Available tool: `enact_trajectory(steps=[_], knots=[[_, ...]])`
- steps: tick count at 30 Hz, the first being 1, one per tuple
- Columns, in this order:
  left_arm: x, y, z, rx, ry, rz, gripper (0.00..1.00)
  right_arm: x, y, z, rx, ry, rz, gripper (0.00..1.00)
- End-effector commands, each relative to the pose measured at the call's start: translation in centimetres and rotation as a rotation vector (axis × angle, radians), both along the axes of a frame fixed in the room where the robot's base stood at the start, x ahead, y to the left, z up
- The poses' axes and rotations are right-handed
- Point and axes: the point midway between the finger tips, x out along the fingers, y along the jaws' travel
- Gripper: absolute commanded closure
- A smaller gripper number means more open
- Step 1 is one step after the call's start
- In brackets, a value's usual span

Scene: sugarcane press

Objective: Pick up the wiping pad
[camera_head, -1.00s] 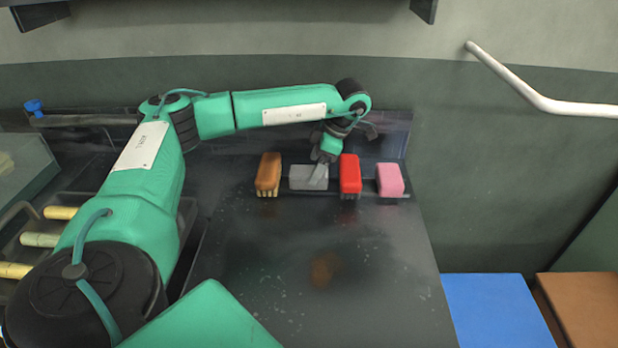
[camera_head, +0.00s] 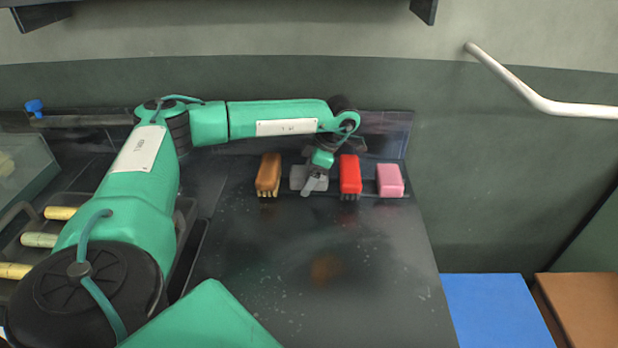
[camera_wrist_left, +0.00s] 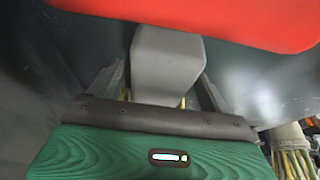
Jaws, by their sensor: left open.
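A grey block-shaped pad (camera_head: 296,178) sits in a row on the dark counter, between a brown brush and a red brush. My left gripper (camera_head: 309,188) is over it and hides much of it in the head view. In the left wrist view the grey pad (camera_wrist_left: 168,62) lies between the two fingers of my left gripper (camera_wrist_left: 163,82). The fingers are open on either side of it, and I cannot tell whether they touch it. A pink block (camera_head: 390,180) stands at the right end of the row. My right gripper is not in view.
The brown brush (camera_head: 268,173) is left of the grey pad. The red brush (camera_head: 350,174) is close on its right and fills the top of the left wrist view (camera_wrist_left: 215,20). The counter (camera_head: 370,260) in front is clear apart from a brownish stain (camera_head: 325,268).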

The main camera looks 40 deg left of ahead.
Motion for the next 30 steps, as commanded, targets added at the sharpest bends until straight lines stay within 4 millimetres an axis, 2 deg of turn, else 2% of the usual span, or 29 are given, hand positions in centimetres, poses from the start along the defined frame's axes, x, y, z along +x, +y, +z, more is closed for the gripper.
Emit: enact_trajectory(steps=[9, 11, 16, 18, 26, 29, 30], knots=[[0.0, 0.0, -0.1, 0.000, 0.000, 0.000, 0.18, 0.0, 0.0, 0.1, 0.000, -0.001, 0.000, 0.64], [0.0, 0.0, -0.1, 0.000, 0.000, 0.000, 0.28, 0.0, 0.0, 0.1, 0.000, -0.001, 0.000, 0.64], [0.0, 0.0, -0.1, 0.000, 0.000, 0.000, 0.61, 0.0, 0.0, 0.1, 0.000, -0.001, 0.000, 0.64], [0.0, 0.0, -0.1, 0.000, 0.000, 0.000, 0.70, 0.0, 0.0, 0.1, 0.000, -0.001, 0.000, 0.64], [0.0, 0.0, 0.0, -0.001, -0.001, 0.000, 0.70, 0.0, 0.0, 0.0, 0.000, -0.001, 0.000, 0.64], [0.0, 0.0, 0.6, -0.002, -0.001, 0.000, 0.70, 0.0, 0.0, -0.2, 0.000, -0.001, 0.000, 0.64], [0.1, 0.0, 1.5, -0.002, -0.003, 0.000, 0.70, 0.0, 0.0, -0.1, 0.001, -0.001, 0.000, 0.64]])
